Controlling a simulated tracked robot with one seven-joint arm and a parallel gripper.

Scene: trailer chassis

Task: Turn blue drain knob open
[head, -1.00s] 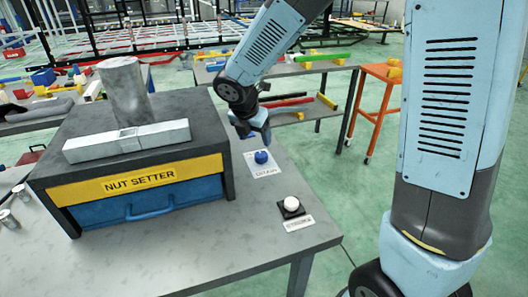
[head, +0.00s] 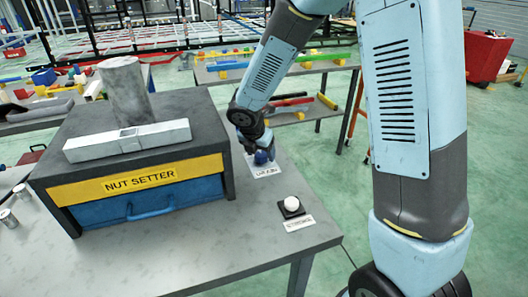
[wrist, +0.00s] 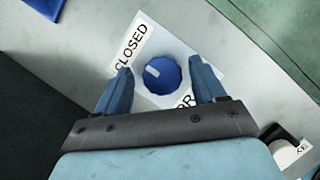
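The blue drain knob (wrist: 163,75) sits on a white plate on the table, with a pale pointer mark on its upper left face. A "CLOSED" label (wrist: 132,42) lies above and left of it. My gripper (wrist: 165,82) is open, with one blue finger on each side of the knob and a small gap to it on both sides. In the head view, my gripper (head: 259,150) is over the knob (head: 261,158), which it partly covers. The lower label is partly hidden by my gripper in the wrist view.
A white knob on a black base (head: 291,206) stands nearer the table's front right corner. The grey box with the yellow "NUT SETTER" sign (head: 139,180) and a blue drawer stands close on the left. The table's right edge is near.

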